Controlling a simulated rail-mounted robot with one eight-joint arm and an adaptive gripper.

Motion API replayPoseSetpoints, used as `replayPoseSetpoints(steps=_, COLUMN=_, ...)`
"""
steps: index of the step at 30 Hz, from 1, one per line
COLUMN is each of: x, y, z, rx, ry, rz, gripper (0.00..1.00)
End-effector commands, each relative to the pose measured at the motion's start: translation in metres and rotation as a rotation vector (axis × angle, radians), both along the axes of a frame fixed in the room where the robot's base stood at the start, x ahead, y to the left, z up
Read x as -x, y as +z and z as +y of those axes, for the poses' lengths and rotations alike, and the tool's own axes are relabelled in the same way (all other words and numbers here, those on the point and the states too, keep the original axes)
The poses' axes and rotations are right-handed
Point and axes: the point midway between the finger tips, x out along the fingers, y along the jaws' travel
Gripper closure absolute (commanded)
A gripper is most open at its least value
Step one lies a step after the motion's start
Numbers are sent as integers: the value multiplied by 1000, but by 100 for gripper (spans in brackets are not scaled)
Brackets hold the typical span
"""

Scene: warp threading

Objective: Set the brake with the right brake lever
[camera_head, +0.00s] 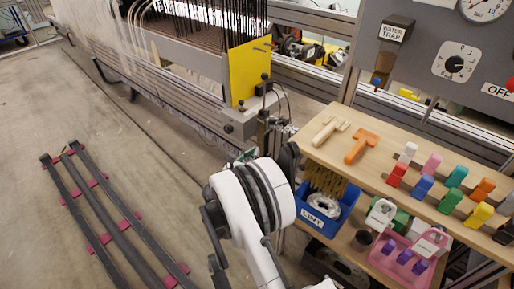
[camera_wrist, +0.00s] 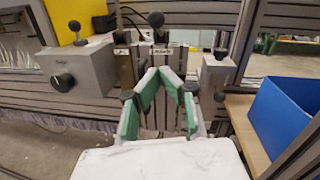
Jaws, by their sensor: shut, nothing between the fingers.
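In the wrist view a lever with a black ball knob (camera_wrist: 156,19) stands up behind a small labelled plate (camera_wrist: 162,50); the label is too small to read surely, so I cannot confirm that this is the right brake lever. My gripper (camera_wrist: 161,74) has green-padded fingers that meet at the tips, with nothing between them. The fingertips show just below that plate, and I see no clear contact with the lever. In the head view a black-knobbed lever (camera_head: 265,77) rises at the loom's near end; my white arm hides most of the gripper there.
A grey box with a dial (camera_wrist: 64,80) and knobbed lever is at left in the wrist view; another grey box (camera_wrist: 216,75) is at right. A blue bin (camera_wrist: 286,115) sits farther right. A wooden tool shelf (camera_head: 330,150) flanks my arm. Floor at left holds dark rails (camera_head: 115,220).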

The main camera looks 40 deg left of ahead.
Motion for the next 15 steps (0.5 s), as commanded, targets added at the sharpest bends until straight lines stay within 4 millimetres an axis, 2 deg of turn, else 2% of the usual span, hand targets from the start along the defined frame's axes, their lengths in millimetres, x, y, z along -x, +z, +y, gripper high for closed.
replayPoseSetpoints(steps=13, x=-82, y=2, z=12, rx=0, ry=-3, rz=1, gripper=100)
replayPoseSetpoints(steps=15, x=-89, y=11, z=14, rx=0, ry=-1, rz=0, gripper=100)
